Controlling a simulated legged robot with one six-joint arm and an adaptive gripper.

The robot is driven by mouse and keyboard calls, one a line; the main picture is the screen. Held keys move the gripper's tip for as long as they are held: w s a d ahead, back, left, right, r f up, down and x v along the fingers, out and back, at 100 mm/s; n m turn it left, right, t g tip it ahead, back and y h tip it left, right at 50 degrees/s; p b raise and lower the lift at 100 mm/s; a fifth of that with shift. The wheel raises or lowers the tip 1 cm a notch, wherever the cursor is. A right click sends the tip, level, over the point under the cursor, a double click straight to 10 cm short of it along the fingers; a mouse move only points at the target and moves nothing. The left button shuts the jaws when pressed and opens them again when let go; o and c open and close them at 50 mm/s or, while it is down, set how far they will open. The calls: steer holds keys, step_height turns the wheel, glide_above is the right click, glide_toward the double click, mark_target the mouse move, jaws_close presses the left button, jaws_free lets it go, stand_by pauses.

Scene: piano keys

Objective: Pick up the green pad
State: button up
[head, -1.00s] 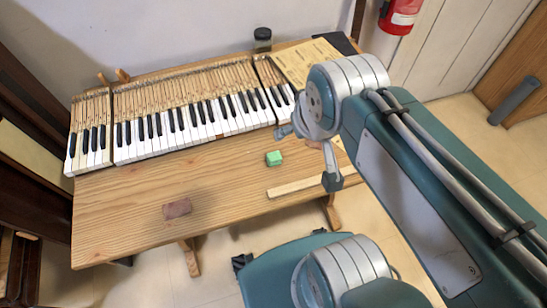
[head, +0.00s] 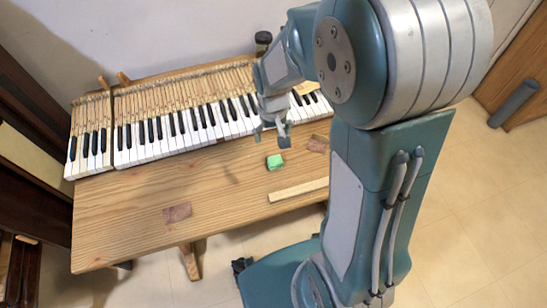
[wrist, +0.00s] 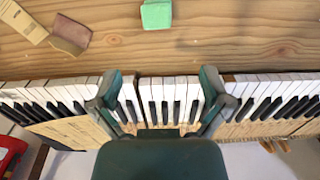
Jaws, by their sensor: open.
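The green pad (head: 275,162) is a small block lying on the wooden table, in front of the piano keys. It also shows at the top edge of the wrist view (wrist: 156,14). My gripper (head: 272,137) is above the table near the front edge of the keys, a little behind the pad in the head view. In the wrist view my gripper (wrist: 157,108) has its two fingers spread wide over the keys, with nothing between them. The pad lies beyond the fingertips, apart from them.
The piano keyboard (head: 180,130) runs along the back of the wooden table (head: 130,210). A reddish-brown piece (head: 177,212) lies at the front left, and another (head: 318,144) lies right of the pad. A pale wooden strip (head: 297,190) lies in front of the pad.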

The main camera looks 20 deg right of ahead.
mark_target(273, 156)
step_height(273, 156, down, 6)
steer(key=shift+w+f, duration=0.1)
steer(key=shift+w+d+f, duration=0.1)
steer(key=shift+f, duration=1.2)
steer(key=shift+w+d+f, duration=0.1)
steer(key=shift+f, duration=1.2)
steer(key=c, duration=0.9)
